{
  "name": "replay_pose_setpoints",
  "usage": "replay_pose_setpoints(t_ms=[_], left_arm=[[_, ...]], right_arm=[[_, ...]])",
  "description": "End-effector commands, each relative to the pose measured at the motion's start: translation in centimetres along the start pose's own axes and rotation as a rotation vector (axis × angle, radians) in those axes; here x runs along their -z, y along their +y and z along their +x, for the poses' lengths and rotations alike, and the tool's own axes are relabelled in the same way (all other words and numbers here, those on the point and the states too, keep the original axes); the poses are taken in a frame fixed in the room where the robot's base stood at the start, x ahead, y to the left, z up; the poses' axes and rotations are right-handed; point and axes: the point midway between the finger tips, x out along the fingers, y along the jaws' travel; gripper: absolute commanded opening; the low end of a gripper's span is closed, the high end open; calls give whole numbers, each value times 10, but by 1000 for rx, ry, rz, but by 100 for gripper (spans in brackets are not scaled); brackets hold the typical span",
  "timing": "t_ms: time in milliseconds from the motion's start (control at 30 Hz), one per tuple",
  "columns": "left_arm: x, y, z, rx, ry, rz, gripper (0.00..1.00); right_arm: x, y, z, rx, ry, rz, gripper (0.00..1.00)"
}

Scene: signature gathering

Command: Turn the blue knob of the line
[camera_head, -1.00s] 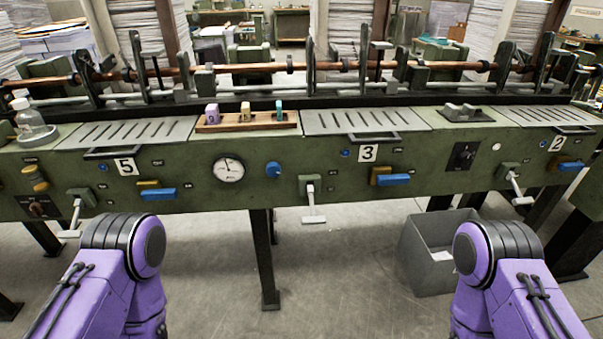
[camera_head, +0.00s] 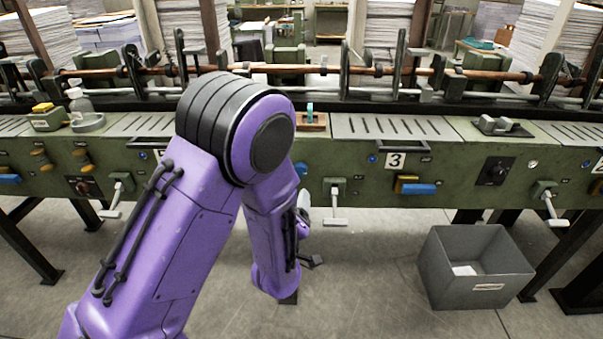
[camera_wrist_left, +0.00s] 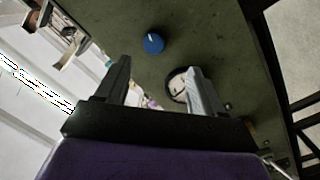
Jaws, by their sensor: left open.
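The blue knob (camera_wrist_left: 153,43) is round with a pale pointer mark and sits on the green machine front. In the head view only part of the knob (camera_head: 301,169) shows beside my left arm. My left gripper (camera_wrist_left: 157,75) is open and empty, with the knob ahead of its fingertips and apart from them. In the head view my left arm hides most of this gripper and the panel to the left of the knob. My right gripper is in neither current view.
A white-faced gauge (camera_wrist_left: 176,86) sits near the knob, partly behind one finger. The green machine front (camera_head: 360,180) carries a white lever (camera_head: 335,208) and a blue handle (camera_head: 415,188) to the right. A grey bin (camera_head: 440,275) stands on the floor at right.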

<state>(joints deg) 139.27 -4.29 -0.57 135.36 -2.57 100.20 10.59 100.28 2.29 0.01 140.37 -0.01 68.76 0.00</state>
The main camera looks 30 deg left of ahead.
Motion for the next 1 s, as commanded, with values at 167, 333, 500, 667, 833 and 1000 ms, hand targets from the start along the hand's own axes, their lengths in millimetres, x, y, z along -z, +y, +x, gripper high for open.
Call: replay_pose_setpoints(t_ms=[167, 333, 500, 667, 833, 1000], left_arm=[[9, 10, 23, -20, 28, -25, 68], [10, 10, 63, -18, 27, -23, 68], [10, 10, 94, -18, 25, -21, 68], [10, 9, 106, -17, 23, -20, 68], [9, 9, 108, -17, 22, -19, 68], [9, 9, 108, -17, 22, -19, 36]], right_arm=[[1, 0, -3, 0, 0, 0, 0], [3, 1, -7, 0, 0, 0, 0], [4, 1, -9, 0, 0, 0, 0], [4, 1, -10, 0, 0, 0, 0], [4, 1, -10, 0, 0, 0, 0], [4, 1, -10, 0, 0, 0, 0]])
